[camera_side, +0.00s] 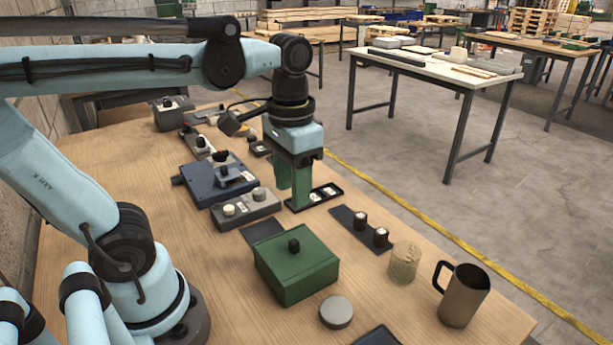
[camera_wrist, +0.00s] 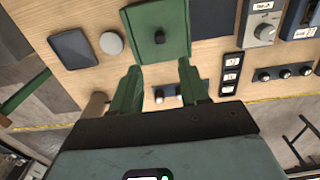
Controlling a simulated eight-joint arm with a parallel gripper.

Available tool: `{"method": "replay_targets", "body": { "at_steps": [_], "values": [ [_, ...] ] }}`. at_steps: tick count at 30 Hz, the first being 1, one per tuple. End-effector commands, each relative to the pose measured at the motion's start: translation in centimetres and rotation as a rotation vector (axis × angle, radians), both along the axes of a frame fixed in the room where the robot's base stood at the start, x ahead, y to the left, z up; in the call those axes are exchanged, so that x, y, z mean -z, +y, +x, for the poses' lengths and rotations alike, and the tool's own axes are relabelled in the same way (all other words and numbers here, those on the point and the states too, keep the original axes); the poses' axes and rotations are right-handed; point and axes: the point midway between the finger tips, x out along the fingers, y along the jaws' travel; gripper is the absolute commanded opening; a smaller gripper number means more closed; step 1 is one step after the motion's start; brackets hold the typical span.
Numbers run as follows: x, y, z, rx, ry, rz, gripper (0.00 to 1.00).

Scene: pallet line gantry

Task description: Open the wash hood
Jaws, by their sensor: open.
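A green box-like cover (camera_side: 312,272) with a black knob on top sits on the wooden table. It may be the wash hood, but no label shows this. It looks closed down and level. In the wrist view the green cover (camera_wrist: 172,18) is at the top centre, beyond my fingertips. My gripper (camera_side: 292,190) points down behind the cover in the side view, apart from it. In the wrist view my gripper (camera_wrist: 160,80) has its two green fingers spread, with nothing held between them.
A dark strip with black knobs (camera_side: 350,219), a labelled black tray (camera_side: 326,195), a grey control box (camera_side: 240,212) and a blue device (camera_side: 205,186) are around my gripper. A steel mug (camera_side: 466,297), a beige cylinder (camera_side: 404,264) and a grey disc (camera_side: 336,312) stand near the front.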

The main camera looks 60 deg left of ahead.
Motion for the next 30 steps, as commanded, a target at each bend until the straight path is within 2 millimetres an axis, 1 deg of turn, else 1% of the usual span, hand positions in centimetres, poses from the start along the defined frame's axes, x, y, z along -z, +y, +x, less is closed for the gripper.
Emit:
{"method": "replay_targets", "body": {
  "at_steps": [12, 21, 27, 30],
  "values": [
    [5.4, 0.0, 0.0, 0.0, -0.004, 0.0, 0.45],
    [9.0, 0.0, 0.0, 0.0, -0.005, 0.0, 0.45],
    [10.7, 0.0, 0.0, 0.0, -0.005, 0.0, 0.45],
    [11.2, 0.0, 0.0, 0.0, -0.005, 0.0, 0.45]
  ]
}}
